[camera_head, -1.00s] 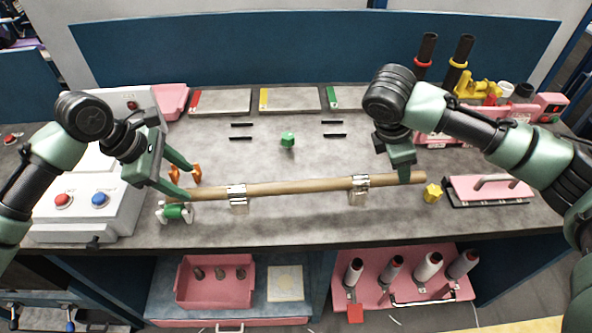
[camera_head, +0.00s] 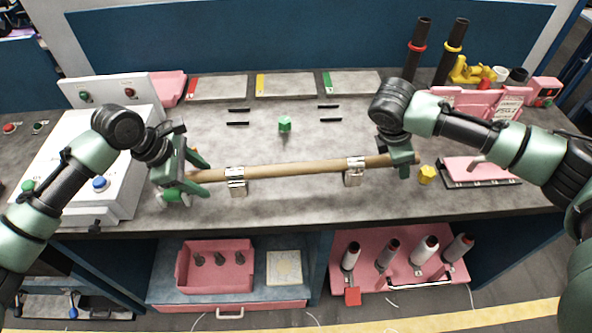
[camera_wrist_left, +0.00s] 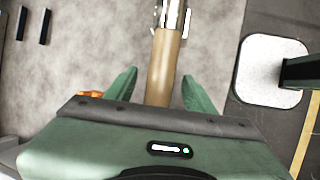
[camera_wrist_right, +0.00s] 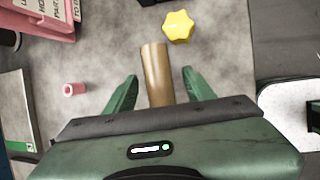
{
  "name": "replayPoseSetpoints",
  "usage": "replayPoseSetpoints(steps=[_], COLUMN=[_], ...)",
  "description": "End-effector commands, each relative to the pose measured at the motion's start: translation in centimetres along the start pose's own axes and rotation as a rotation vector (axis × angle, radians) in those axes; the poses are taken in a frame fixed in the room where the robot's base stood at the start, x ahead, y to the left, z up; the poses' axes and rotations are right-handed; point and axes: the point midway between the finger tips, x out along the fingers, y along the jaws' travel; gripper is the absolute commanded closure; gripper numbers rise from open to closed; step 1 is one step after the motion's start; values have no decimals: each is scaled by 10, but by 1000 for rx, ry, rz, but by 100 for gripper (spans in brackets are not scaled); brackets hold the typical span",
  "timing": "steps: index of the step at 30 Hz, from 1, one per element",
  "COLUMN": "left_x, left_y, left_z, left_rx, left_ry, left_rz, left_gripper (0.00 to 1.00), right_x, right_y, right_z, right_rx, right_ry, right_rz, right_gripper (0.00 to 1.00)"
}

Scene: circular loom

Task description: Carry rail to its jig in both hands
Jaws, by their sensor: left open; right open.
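The rail (camera_head: 290,170), a long tan wooden rod, lies roughly level across two silver clip stands, the left stand (camera_head: 237,182) and the right stand (camera_head: 353,172). My left gripper (camera_head: 200,176) is open at the rail's left end. In the left wrist view the rail (camera_wrist_left: 164,65) runs between its spread fingers (camera_wrist_left: 160,92). My right gripper (camera_head: 404,164) is open at the rail's right end. In the right wrist view the rail's end (camera_wrist_right: 155,70) shows between its open fingers (camera_wrist_right: 158,90). I cannot tell which thing is the jig.
A green knob (camera_head: 285,125) and several black strips (camera_head: 238,123) lie behind the rail. A yellow knob (camera_head: 427,174) sits just right of the rail's end. A white control box (camera_head: 110,180) stands left, and a pink plate (camera_head: 480,170) lies right.

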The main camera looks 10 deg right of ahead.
Motion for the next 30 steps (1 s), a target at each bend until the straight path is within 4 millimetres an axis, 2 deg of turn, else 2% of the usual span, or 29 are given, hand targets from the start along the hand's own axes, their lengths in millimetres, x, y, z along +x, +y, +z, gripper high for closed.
replayPoseSetpoints(steps=[9,11,15,30], left_x=[3,3,3,3], left_y=[0,0,0,0], left_z=[0,0,0,0], left_rx=[0,0,0,1], left_ry=[0,0,1,1], left_rz=[0,0,0,-1], left_gripper=[46,60,99,100], right_x=[3,3,3,3], right_y=[0,0,0,0], right_z=[0,0,0,0], right_rx=[0,0,0,1], right_ry=[-1,-1,-1,-1], right_rz=[0,0,0,0], right_gripper=[46,60,99,100])
